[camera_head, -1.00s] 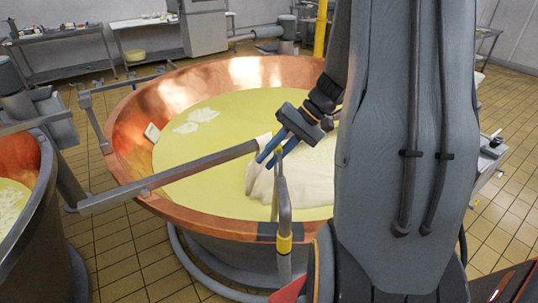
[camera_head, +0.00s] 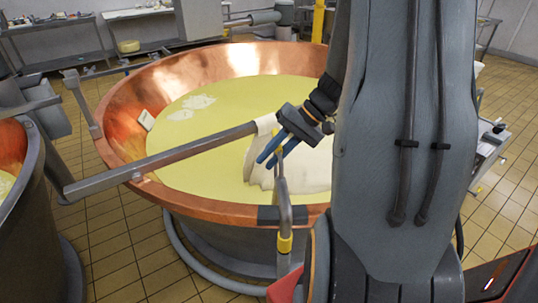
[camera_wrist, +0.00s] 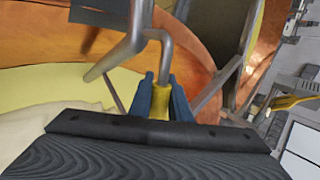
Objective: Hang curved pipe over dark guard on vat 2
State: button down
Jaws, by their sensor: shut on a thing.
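My gripper (camera_head: 272,153) is in front of the dough-like mass in the copper vat (camera_head: 112,120), its blue fingers shut on a yellow grip at the end of the grey curved pipe (camera_head: 285,215). In the wrist view, the fingers (camera_wrist: 161,100) are on both sides of that yellow grip, and the curved pipe (camera_wrist: 133,42) bends away beyond it. The dark guard (camera_head: 267,215) sits on the vat's near rim. The pipe's lower part, with a yellow band, crosses in front of the guard. Whether they touch, I cannot tell.
A long grey bar (camera_head: 165,158) reaches across the vat's left rim to near my gripper. A second vat (camera_head: 30,225) stands at the left edge. Tables (camera_head: 60,28) stand along the back wall. Tiled floor (camera_head: 115,255) is free between the vats.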

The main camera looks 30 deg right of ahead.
jog(key=shift+w+f+b, duration=0.2)
jog(key=shift+f+b, duration=1.4)
jog(key=shift+f, duration=0.9)
jog(key=c, duration=1.6)
grip_release()
jog(key=shift+o, duration=0.2)
jog(key=shift+d, duration=0.1)
jog(key=b+v, duration=0.1)
jog(key=v, duration=0.6)
jog(key=shift+s+d+r, duration=0.15)
jog(key=shift+s+r, duration=0.05)
jog(key=shift+r, duration=0.1)
